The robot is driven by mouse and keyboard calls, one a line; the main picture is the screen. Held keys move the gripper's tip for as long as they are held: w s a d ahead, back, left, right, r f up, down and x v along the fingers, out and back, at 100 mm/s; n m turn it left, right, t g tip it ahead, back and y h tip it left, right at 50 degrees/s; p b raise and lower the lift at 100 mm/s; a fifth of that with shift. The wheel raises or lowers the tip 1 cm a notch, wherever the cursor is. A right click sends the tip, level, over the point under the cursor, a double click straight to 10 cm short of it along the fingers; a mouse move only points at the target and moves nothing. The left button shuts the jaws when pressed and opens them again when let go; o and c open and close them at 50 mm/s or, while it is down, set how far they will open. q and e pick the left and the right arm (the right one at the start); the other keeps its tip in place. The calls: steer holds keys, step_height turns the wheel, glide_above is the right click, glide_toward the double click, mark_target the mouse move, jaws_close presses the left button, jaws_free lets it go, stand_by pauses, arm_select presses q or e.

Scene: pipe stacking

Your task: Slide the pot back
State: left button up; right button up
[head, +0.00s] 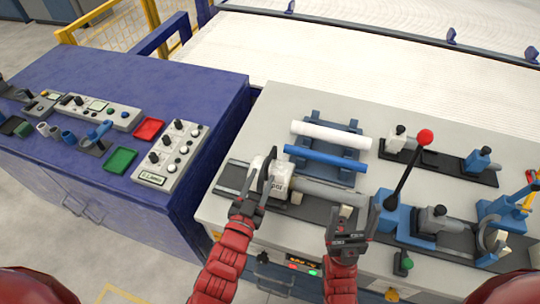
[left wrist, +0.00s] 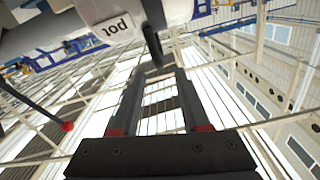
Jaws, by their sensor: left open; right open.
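The pot (head: 277,187), a pale cylindrical part with a printed label and a dark lever, sits on a dark rail toward the left of the light grey bench in the head view. Its label reads upside down at the top of the left wrist view (left wrist: 117,27). My left gripper (head: 249,204) is open and empty, close to the pot's near left side. In the left wrist view its fingers (left wrist: 157,85) stand apart below the pot, with the dark lever near their tips. I cannot tell whether they touch. My right gripper (head: 352,214) is open and empty near the bench's front edge.
A grey pipe (head: 325,194) lies right of the pot. A white pipe (head: 330,134) and a blue pipe (head: 326,158) rest on a blue rack behind. A red-knobbed lever (head: 408,168) rises at right. A blue cabinet with controls (head: 171,155) stands left.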

mark_target(268, 163)
arm_select(q)
steer(key=p+x, duration=0.2)
steer(key=x, duration=0.6)
jaws_close()
stand_by(1.3)
